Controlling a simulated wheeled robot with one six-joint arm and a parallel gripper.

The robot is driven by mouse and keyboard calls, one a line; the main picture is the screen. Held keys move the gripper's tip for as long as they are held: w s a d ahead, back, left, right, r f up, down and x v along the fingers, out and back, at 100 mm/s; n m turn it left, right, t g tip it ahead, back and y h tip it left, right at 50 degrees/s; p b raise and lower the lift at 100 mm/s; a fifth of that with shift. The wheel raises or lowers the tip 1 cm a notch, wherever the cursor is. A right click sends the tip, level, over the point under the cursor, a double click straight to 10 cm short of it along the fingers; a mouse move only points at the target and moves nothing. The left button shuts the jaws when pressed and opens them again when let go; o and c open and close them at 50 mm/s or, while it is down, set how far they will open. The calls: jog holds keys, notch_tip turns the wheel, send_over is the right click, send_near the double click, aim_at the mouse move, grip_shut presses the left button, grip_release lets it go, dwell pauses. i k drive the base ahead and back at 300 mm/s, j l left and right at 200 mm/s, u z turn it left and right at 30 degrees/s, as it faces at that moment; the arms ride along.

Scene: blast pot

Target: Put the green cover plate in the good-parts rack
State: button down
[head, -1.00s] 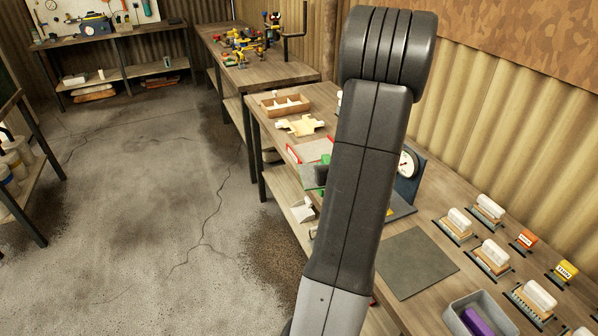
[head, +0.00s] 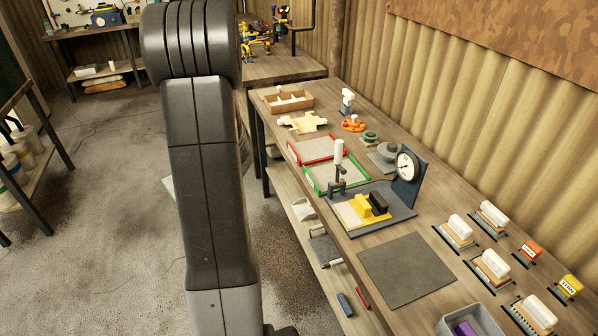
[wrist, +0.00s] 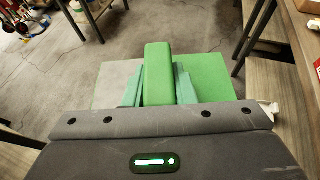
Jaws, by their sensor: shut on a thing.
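My gripper (wrist: 158,84) is shut on the raised green block of the green cover plate (wrist: 212,76), with a teal finger on each side. The plate's flat part spreads below the fingers, green on the right and grey on the left. It is held over the floor, clear of the bench. In the head view my arm hides the gripper and most of the plate; a pale sliver of it (head: 169,190) seems to show left of the arm. The green-edged tray (head: 310,181), apparently the good-parts rack, lies on the bench.
A red-edged tray (head: 296,156) adjoins the green one. A dial gauge stand (head: 408,175) with a yellow and black part (head: 367,207) stands in front, with an upright white-handled clamp (head: 338,155) beside the green tray. A grey mat (head: 405,272) is bare.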

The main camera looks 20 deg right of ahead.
aim_at(333, 170)
jog(key=i+j+u, duration=0.15)
jog(key=u, duration=0.2)
jog(key=i+u, duration=0.15)
jog(key=u, duration=0.25)
jog(key=i+z, duration=0.3)
jog(key=i+j+z, duration=0.1)
jog(key=i+z, duration=0.2)
jog(key=i, duration=0.25)
jog(key=i+j+z, duration=0.1)
jog(key=i+z, duration=0.4)
jog(key=i, duration=0.4)
jog(key=i+z, duration=0.4)
jog(key=i+j+z, duration=0.15)
jog(key=i+z, duration=0.25)
jog(key=i, duration=0.15)
jog(key=z, duration=0.45)
jog(key=i+z, duration=0.15)
jog(key=z, duration=0.3)
jog(key=j+z, duration=0.1)
jog(key=z, duration=0.35)
jog(key=i+j+z, duration=0.1)
jog(key=z, duration=0.3)
jog(key=j+z, duration=0.1)
jog(key=z, duration=0.35)
jog(key=j+z, duration=0.1)
jog(key=z, duration=0.35)
jog(key=j+z, duration=0.15)
jog(key=z, duration=0.3)
jog(key=i, duration=0.05)
